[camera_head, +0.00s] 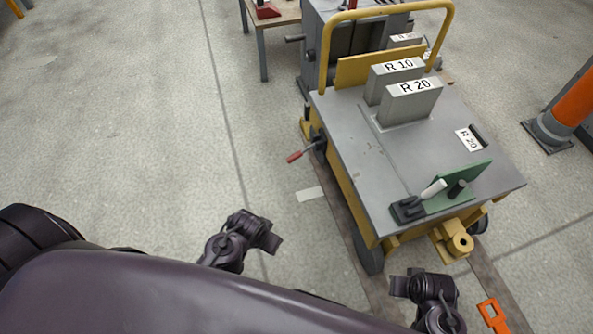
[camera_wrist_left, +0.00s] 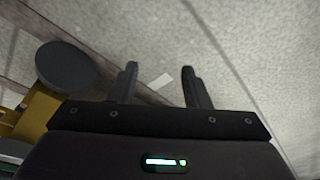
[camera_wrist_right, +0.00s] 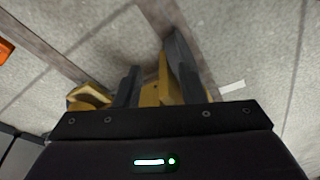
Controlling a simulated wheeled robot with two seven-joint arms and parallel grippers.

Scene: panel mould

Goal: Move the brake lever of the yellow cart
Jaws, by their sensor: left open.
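The yellow cart (camera_head: 347,189) with a grey top stands right of centre in the head view. A lever with a red handle (camera_head: 295,156) sticks out from its left side and looks like the brake lever. My left gripper (camera_head: 262,234) is open and empty over the floor, below and left of the lever and apart from it. In the left wrist view its fingers (camera_wrist_left: 159,80) are apart, with the cart's wheel to their left. My right gripper (camera_head: 420,283) is near the cart's front end. In the right wrist view its fingers (camera_wrist_right: 155,78) look apart, with yellow cart parts beyond.
Grey blocks marked R 10 (camera_head: 383,80) and R 20 (camera_head: 411,103) stand on the cart top. The cart has a coupling eye (camera_head: 455,243) in front and a green plate (camera_head: 455,188). An orange piece (camera_head: 492,315) lies lower right. Floor left of the cart is clear.

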